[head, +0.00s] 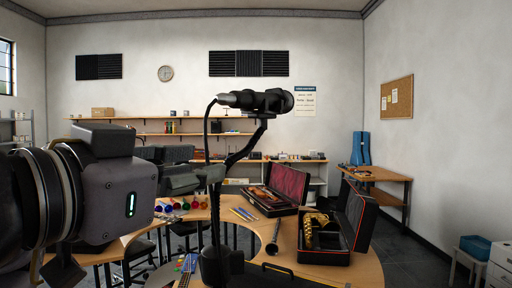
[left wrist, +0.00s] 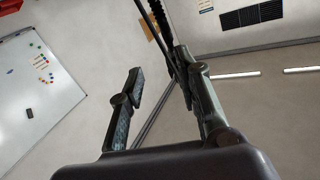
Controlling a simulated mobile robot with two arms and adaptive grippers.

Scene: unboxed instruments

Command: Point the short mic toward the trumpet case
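The short mic (head: 262,101) sits on top of a black stand (head: 236,155), its dark head toward the right and its silver cable end toward the left. A cable hangs from that end. The open trumpet case (head: 360,218) stands on the curved table at the right, with a brass instrument (head: 318,230) inside. My left gripper (head: 196,178) is beside the stand, below the mic. In the left wrist view its fingers (left wrist: 163,105) are apart, with dark stand parts (left wrist: 160,25) close to the right finger. I cannot tell whether they touch. My right gripper is not in view.
A second open case (head: 290,183) with a violin lies behind the trumpet case. A dark wind instrument (head: 273,240) stands on the curved table (head: 330,272). Coloured items (head: 180,204) lie at the left. Air around the mic is clear.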

